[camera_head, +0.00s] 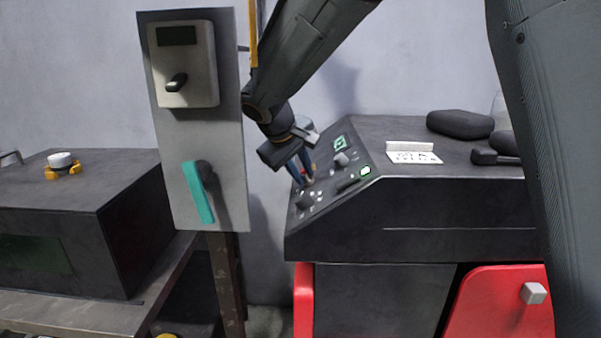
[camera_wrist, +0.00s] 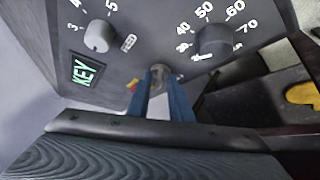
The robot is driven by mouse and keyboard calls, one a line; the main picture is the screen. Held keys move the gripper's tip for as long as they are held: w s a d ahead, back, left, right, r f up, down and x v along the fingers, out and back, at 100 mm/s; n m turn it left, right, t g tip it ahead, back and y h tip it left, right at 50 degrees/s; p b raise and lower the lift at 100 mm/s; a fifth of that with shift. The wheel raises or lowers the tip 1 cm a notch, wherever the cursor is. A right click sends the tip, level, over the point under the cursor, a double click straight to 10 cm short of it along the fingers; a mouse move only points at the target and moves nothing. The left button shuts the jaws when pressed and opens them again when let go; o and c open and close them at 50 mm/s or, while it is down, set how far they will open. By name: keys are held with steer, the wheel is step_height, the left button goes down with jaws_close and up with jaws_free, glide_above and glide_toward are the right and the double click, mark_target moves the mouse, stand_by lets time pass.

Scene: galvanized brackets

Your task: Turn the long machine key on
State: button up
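The machine's control panel (camera_head: 335,172) slopes at the right in the head view. My gripper (camera_head: 302,177) reaches down to the left part of the panel, its blue fingers at the surface. In the wrist view my gripper (camera_wrist: 162,80) has its two blue fingers close together, with a light grey piece filling the narrow gap between them; it appears to be the long machine key (camera_wrist: 157,104). Its far end meets a round grey lock (camera_wrist: 160,73) on the panel. The fingers hide most of the key, so its turn angle is unclear.
A dial (camera_wrist: 100,36) and a larger dial (camera_wrist: 213,39) flank the key on the panel. A white card (camera_head: 412,153) and black objects (camera_head: 460,124) lie on the machine top. A grey post with a teal lever (camera_head: 198,192) stands left of my arm.

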steer(key=shift+o, duration=0.6)
steer(key=shift+r, duration=0.3)
step_height(320, 180, up, 9)
steer(key=shift+r+b, duration=0.2)
steer(key=shift+b, duration=0.2)
